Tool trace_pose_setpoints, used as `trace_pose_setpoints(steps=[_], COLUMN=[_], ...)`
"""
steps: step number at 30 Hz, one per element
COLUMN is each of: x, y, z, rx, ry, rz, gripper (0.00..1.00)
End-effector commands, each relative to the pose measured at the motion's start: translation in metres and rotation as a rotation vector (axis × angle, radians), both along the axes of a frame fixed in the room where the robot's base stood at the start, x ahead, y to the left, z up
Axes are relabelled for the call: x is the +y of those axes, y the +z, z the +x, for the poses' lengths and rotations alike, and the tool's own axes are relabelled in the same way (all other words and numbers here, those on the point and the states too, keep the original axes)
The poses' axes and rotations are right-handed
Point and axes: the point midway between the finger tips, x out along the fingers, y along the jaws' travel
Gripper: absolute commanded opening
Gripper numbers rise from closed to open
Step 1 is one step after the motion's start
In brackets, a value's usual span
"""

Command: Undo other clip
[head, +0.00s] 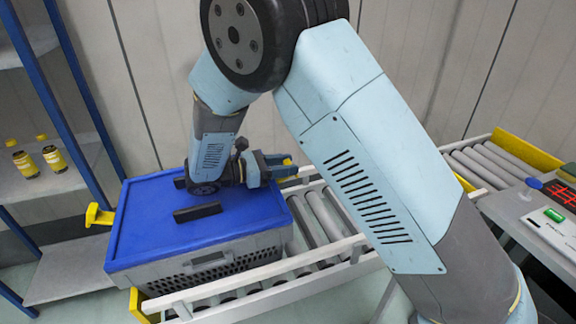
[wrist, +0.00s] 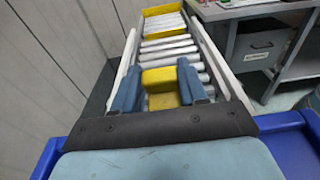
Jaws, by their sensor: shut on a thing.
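A grey slatted tote (head: 215,268) with a blue lid (head: 150,222) sits on the roller conveyor. My gripper (head: 284,165) is at the lid's far right edge, low and reaching sideways past it. Its two blue fingers (wrist: 161,88) stand on either side of a yellow clip (wrist: 164,100) and are shut on it. In the head view, only a little of the clip shows between the fingers. The clip's joint to the tote is hidden. The lid's blue edge also shows on both sides in the wrist view.
The roller conveyor (head: 322,215) has white side rails and runs to a yellow end stop (head: 527,152). Yellow-labelled bottles (head: 54,158) stand on a shelf. A desk (head: 540,215) is right.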

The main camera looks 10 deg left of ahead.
Motion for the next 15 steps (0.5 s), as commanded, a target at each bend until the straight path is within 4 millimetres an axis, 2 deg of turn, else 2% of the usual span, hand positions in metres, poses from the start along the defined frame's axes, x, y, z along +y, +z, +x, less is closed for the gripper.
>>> trace_pose_setpoints(steps=[14, 15], x=[0.0004, 0.0003], y=[-0.0018, -0.0019], z=[-0.0007, -0.0006], rx=[-0.002, -0.002], ry=[0.001, 0.001], rz=[-0.008, -0.008], gripper=[0.12, 0.46])
